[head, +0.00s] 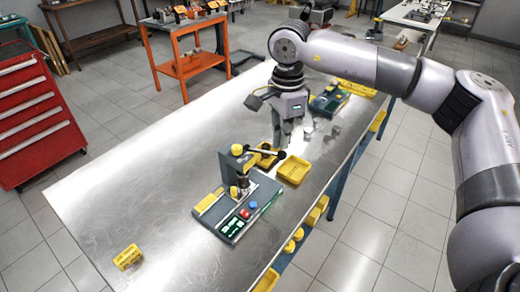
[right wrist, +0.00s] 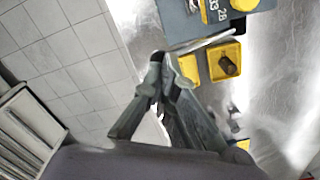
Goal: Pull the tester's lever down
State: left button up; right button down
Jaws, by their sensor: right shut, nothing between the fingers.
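The tester (head: 238,200) stands on the metal bench, with a grey-green base, a column with a yellow cap, and red, blue and green controls. Its lever (head: 262,153) sticks out to the right, roughly level, and ends in a dark knob (head: 281,155). My right gripper (head: 285,140) points down just above the knob. My left gripper is out of view.
A yellow tray (head: 293,171) sits right of the tester; another, partly hidden, is behind the lever. A yellow block (head: 128,257) lies at the front left. Another device (head: 328,101) stands further back. The bench's left side (head: 150,185) is clear.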

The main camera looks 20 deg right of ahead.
aim_at(284, 152)
jog(key=shift+f+b, duration=0.9)
jog(key=shift+f, duration=0.3)
jog(key=shift+s+d+f+b, duration=0.15)
jog(key=shift+s+f+b, duration=0.05)
jog(key=shift+f+b, duration=0.55)
jog(key=shift+f, duration=0.1)
jog(key=shift+s+f+b, duration=0.1)
jog(key=shift+f+b, duration=0.55)
jog(key=shift+f, duration=0.25)
jog(key=shift+w+r+p, duration=0.15)
jog(key=shift+r+p, duration=1.2)
jog(key=shift+r, duration=0.9)
jog(key=shift+w+r+p, duration=0.15)
jog(key=shift+r+p, duration=1.15)
jog(key=shift+r, duration=0.95)
